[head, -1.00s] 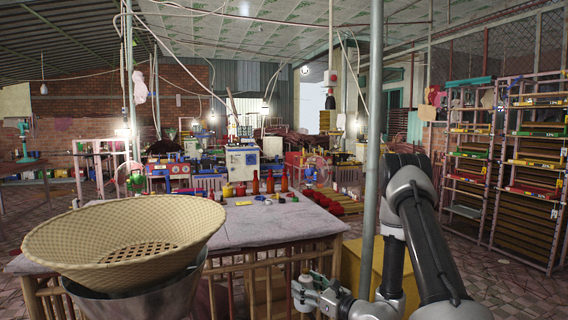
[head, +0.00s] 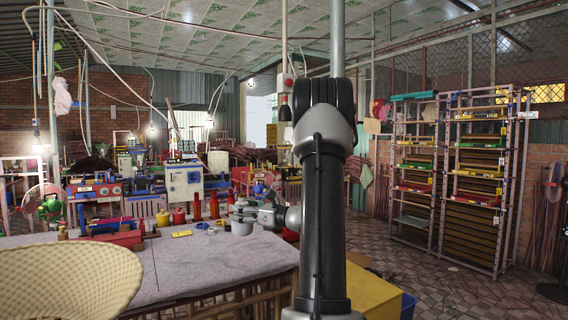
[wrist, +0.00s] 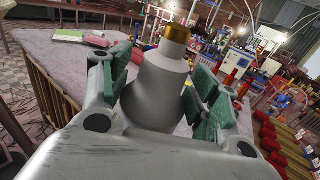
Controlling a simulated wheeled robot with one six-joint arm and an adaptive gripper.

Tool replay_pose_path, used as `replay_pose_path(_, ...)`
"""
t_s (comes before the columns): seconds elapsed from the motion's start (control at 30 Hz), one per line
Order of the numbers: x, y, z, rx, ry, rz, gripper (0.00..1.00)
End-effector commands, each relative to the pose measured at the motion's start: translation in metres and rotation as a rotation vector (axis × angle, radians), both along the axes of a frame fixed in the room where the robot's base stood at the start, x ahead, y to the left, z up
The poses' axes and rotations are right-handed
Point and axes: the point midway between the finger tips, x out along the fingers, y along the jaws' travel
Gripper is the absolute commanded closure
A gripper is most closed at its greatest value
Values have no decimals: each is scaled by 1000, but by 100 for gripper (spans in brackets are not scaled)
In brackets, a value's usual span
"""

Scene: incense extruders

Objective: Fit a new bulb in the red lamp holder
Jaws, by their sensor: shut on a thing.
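My gripper (head: 243,216) is shut on a bulb, above the right part of the cloth-covered table. In the wrist view the bulb (wrist: 157,88) is pale grey-white with a brass cap (wrist: 177,33) pointing up and away. The green finger pads of my gripper (wrist: 160,98) lie on either side of its body. In the head view the bulb (head: 241,228) is small and partly hidden by the fingers. A hanging fitting with a red part (head: 288,82) and a dark bell-shaped end (head: 285,108) hangs beside my upper arm, higher than the gripper. It looks like the red lamp holder.
A woven basket (head: 65,280) stands at the near left. Red bottles (head: 214,206) and a red machine (head: 112,230) stand on the table (head: 185,268). A pole (head: 337,40) rises behind my arm. Tray racks (head: 480,180) stand at the right; floor before them is clear.

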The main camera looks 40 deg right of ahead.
Motion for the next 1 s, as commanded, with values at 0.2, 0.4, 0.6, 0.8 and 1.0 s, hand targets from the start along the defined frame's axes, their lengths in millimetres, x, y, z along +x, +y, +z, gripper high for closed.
replay_pose_path(0.2,-54,-66,102,-9,-5,-130,56)
replay_pose_path(0.4,-89,-91,154,-2,-2,-215,55)
replay_pose_path(0.6,-99,-97,170,2,1,-239,55)
replay_pose_path(0.8,-98,-96,183,2,0,-238,55)
replay_pose_path(1.0,-98,-96,198,2,0,-237,55)
